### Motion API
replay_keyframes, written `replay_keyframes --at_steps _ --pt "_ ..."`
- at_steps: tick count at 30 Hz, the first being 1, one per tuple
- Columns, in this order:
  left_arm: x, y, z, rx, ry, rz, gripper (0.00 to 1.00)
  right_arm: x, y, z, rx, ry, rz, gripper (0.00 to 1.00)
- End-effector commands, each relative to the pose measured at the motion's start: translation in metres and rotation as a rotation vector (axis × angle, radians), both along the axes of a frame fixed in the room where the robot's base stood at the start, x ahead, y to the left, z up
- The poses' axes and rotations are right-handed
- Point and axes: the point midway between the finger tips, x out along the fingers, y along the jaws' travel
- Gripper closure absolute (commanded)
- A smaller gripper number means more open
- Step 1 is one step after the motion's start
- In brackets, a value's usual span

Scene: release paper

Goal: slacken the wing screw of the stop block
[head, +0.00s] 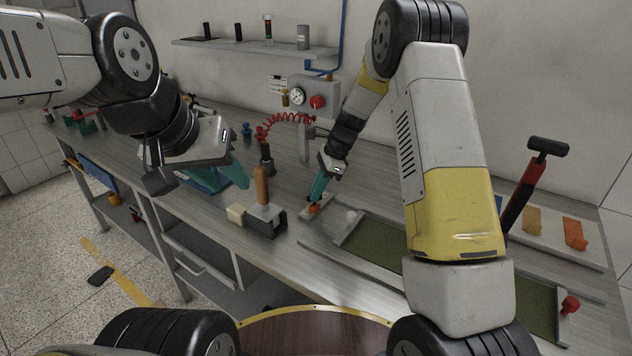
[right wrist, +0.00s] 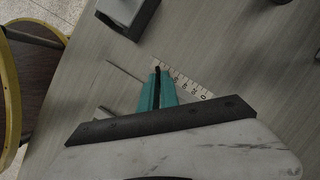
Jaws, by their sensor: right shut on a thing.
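My right gripper (head: 318,189) reaches down to the bench with its teal fingertips together. They are shut on the wing screw, which they largely hide; in the right wrist view the closed tips (right wrist: 157,82) have a dark bit between them. A small orange-red part (head: 313,208) of the stop block shows just under the tips, at the left end of the tray frame. A white scale strip (right wrist: 187,82) runs beside the tips. My left gripper (head: 200,178) hangs over the bench to the left, apart from the block; its jaw gap is unclear.
A grey block with a brown handle (head: 262,190) stands left of my right gripper. A green-floored tray (head: 375,244) runs to the right, with a red knob (head: 570,304) at its far end. A gauge panel (head: 312,98) with a coiled red hose stands behind.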

Motion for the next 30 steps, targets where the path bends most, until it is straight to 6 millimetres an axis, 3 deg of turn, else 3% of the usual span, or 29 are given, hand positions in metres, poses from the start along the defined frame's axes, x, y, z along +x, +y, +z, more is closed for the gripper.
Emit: replay_keyframes --at_steps 30 --pt "0.0 0.0 0.0 0.0 0.0 0.0 0.64 0.0051 0.004 -0.0004 -0.001 -0.001 0.968 1.0"
